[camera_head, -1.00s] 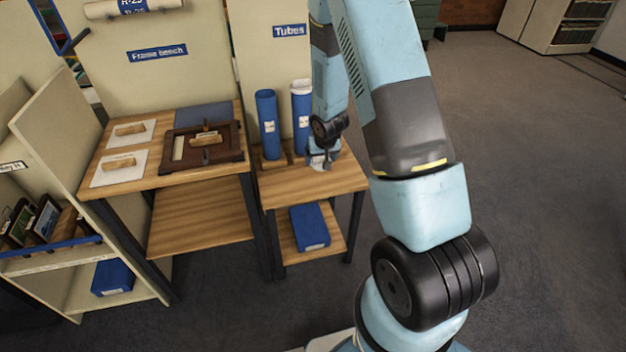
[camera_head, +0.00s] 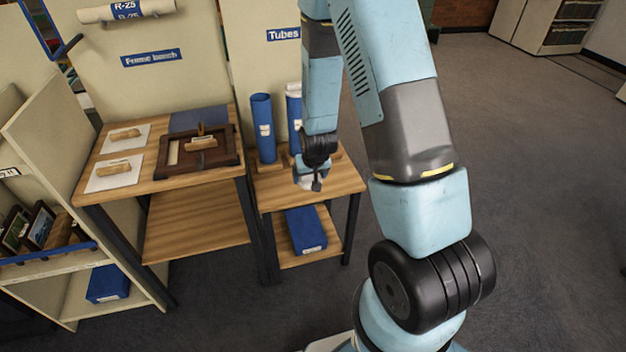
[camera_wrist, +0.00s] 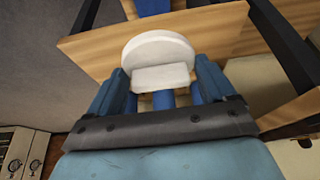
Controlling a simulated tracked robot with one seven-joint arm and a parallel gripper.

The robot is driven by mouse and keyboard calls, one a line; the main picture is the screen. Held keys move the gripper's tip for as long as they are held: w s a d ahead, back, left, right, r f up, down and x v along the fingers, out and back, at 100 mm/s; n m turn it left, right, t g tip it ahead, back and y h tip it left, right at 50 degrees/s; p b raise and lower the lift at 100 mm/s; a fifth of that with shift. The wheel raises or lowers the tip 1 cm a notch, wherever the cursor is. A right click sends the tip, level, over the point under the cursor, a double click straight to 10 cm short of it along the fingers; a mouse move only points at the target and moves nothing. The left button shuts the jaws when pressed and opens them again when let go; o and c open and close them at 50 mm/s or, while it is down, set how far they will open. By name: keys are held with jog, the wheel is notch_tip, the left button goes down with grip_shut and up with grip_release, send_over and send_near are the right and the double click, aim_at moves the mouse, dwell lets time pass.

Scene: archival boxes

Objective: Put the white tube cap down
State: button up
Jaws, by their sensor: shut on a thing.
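The white tube cap (camera_wrist: 158,50) is a round white disc with a block-like grip, seen in the wrist view. My gripper (camera_wrist: 160,84) is shut on the cap's grip, with a blue finger on each side. In the head view my gripper (camera_head: 312,180) hangs over the front part of the small wooden tubes table (camera_head: 342,185); the cap is mostly hidden there. I cannot tell whether the cap touches the tabletop. Two blue tubes stand at the back of this table: the left tube (camera_head: 263,128) is upright and open to view, the right tube (camera_head: 294,110) is partly hidden by my arm.
A blue box (camera_head: 306,230) lies on the table's lower shelf. To the left, the frame bench (camera_head: 150,186) holds a dark wooden frame (camera_head: 178,160) and white sheets with wooden blocks. The tabletop in front of the left tube is clear. Open floor lies to the right.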

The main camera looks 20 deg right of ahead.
jog(key=w+d+f, duration=0.1)
jog(key=w+f, duration=0.2)
jog(key=w, duration=0.1)
jog(key=w+d+f, duration=0.1)
jog(key=w+f, duration=0.2)
jog(key=w, duration=0.1)
jog(key=w+d+f, duration=0.1)
jog(key=w+f, duration=0.2)
jog(key=w, duration=0.1)
jog(key=shift+f, duration=1.7)
jog(key=o, duration=0.8)
jog(key=shift+o, duration=0.2)
